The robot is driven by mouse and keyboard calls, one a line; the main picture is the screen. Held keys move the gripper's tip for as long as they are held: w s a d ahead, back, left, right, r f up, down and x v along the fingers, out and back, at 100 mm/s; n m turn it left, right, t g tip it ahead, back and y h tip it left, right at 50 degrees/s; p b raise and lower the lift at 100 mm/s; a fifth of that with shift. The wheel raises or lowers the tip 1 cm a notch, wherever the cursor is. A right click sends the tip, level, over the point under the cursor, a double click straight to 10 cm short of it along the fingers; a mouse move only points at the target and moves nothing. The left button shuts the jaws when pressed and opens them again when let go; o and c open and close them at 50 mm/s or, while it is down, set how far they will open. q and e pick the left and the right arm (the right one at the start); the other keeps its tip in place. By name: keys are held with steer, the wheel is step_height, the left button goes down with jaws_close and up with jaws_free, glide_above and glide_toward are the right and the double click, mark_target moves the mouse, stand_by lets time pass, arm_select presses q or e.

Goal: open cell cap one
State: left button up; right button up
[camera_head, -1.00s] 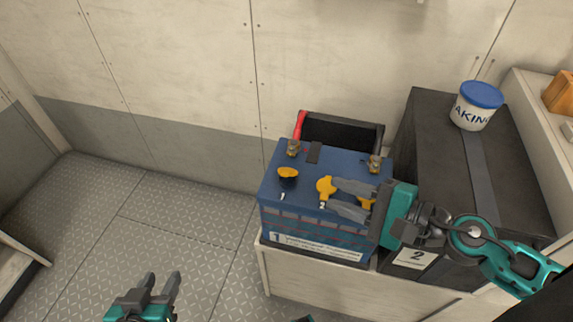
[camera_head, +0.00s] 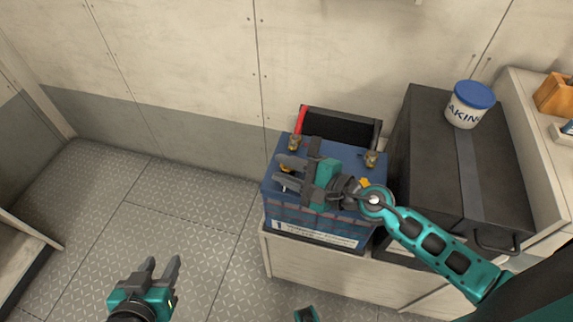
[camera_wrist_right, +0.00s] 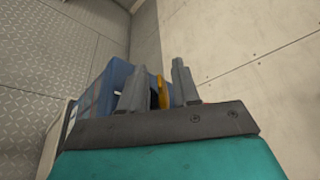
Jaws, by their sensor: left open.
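The blue battery (camera_head: 320,228) sits on a light bench, with yellow-orange cell caps on its top. The leftmost cap (camera_head: 284,168) is partly hidden by my right gripper (camera_head: 284,173). The right gripper's fingers are apart, one on each side of this cap. In the right wrist view, the yellow cap (camera_wrist_right: 161,92) shows between the fingers (camera_wrist_right: 157,90), closer to the right-hand one; contact cannot be told. Another cap (camera_head: 364,183) shows to the right of the gripper; the middle cap is hidden. My left gripper (camera_head: 162,268) is open and empty over the floor.
Brass terminals (camera_head: 294,143) (camera_head: 371,158) stand at the battery's back corners. A black open box (camera_head: 340,127) with a red edge is behind it. A black case (camera_head: 430,150) with a blue-lidded tub (camera_head: 470,104) stands right. The floor at left is clear.

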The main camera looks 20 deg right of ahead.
steer(key=shift+c, duration=0.4)
jaws_close()
steer(key=shift+w, duration=0.1)
